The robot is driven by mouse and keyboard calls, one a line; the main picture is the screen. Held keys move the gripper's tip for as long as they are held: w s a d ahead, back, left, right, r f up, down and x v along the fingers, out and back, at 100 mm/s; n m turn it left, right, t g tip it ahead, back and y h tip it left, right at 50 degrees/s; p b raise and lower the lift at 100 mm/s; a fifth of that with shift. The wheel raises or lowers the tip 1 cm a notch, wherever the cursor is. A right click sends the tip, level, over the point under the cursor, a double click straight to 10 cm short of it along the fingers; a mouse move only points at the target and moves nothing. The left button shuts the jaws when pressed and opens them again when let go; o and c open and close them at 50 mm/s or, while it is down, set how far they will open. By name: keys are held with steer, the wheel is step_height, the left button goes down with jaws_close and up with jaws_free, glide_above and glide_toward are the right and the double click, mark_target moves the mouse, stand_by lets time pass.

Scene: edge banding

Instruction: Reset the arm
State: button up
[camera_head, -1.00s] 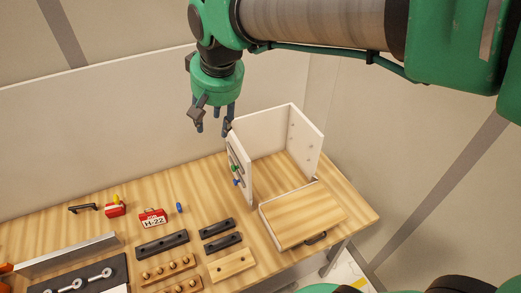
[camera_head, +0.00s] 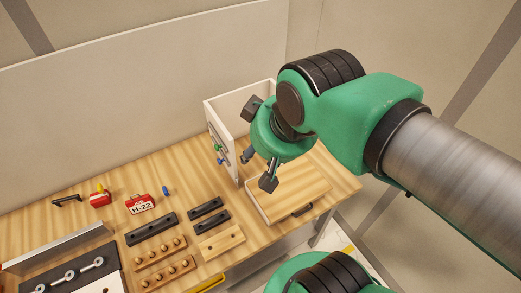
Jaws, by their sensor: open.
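My gripper (camera_head: 258,169) hangs from my green arm above the right part of the workbench. Its fingers are spread and nothing shows between them. It is in front of the white open box (camera_head: 222,109), hiding much of the box's inside and right side. Below it and to the right lies a drawer-like piece (camera_head: 292,196) with a wooden top and a dark handle; the gripper covers its upper left part. I cannot tell how high the gripper is above these things.
The wooden bench (camera_head: 184,192) holds a red H-22 block (camera_head: 140,204), another red item (camera_head: 100,198), a black handle (camera_head: 66,199), dark bars (camera_head: 152,229), wooden strips with knobs (camera_head: 160,251) and a wrench tray (camera_head: 70,275). A pale wall (camera_head: 110,100) stands behind.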

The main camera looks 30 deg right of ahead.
steer(key=shift+f, duration=0.15)
step_height(320, 180, down, 13)
steer(key=b, duration=1.3)
steer(key=shift+f+b, duration=0.15)
steer(key=shift+b, duration=0.15)
steer(key=shift+o, duration=0.6)
stand_by(0.3)
